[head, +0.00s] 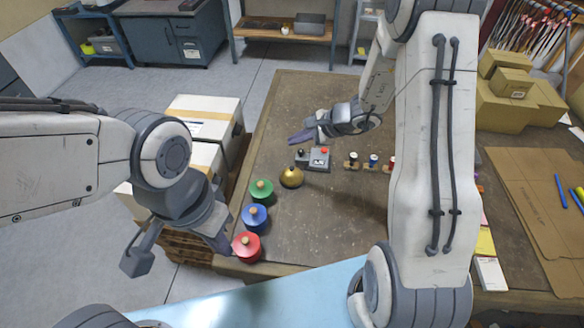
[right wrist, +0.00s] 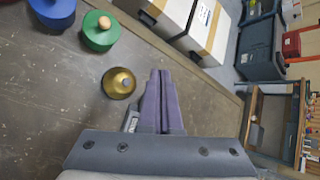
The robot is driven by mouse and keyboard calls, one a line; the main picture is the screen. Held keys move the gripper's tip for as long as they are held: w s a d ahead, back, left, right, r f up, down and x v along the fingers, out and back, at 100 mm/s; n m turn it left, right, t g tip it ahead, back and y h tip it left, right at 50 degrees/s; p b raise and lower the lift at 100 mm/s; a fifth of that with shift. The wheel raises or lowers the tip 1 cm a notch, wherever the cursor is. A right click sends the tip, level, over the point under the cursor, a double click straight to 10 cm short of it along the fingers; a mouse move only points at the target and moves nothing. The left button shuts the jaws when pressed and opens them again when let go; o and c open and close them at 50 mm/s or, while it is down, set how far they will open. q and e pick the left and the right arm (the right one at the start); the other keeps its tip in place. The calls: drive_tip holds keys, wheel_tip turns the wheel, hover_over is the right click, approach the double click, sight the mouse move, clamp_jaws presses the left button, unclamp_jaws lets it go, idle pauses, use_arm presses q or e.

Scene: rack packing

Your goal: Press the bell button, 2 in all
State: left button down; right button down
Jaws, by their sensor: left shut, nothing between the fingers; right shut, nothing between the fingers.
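The bell looks like a gold dome (head: 291,177) with a small button on top, standing on the brown table. It also shows in the right wrist view (right wrist: 118,83), left of the fingers. My right gripper (head: 301,136) is shut and empty, beyond the bell and apart from it. Its closed purple fingers (right wrist: 160,85) show in the right wrist view. My left gripper (head: 222,244) is low at the table's left edge, close beside a red round piece (head: 247,247); it is shut and empty. I cannot tell whether it touches that piece.
A blue (head: 255,217) and a green (head: 261,190) round knobbed piece line the table's left side. A grey box (head: 317,160) with a red button stands behind the bell. Small knobbed pegs (head: 373,162) stand to its right. White boxes (head: 205,118) stand left; cardboard boxes (head: 512,100) stand right.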

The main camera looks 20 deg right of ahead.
wheel_tip(320, 180, down, 8)
drive_tip(key=b, duration=0.5)
drive_tip(key=shift+r+b, duration=0.15)
drive_tip(key=shift+b, duration=0.2)
drive_tip(key=shift+f+b, duration=0.4)
drive_tip(key=shift+b, duration=0.15)
idle(1.1)
drive_tip(key=shift+f+b, duration=0.4)
drive_tip(key=shift+b, duration=0.3)
drive_tip(key=shift+f+b, duration=0.5)
drive_tip(key=shift+b, duration=0.1)
idle(0.4)
idle(0.3)
drive_tip(key=shift+r+p, duration=0.45)
drive_tip(key=shift+r, duration=0.45)
drive_tip(key=shift+r, duration=0.1)
drive_tip(key=shift+r+p, duration=1.65)
drive_tip(key=shift+r, duration=0.75)
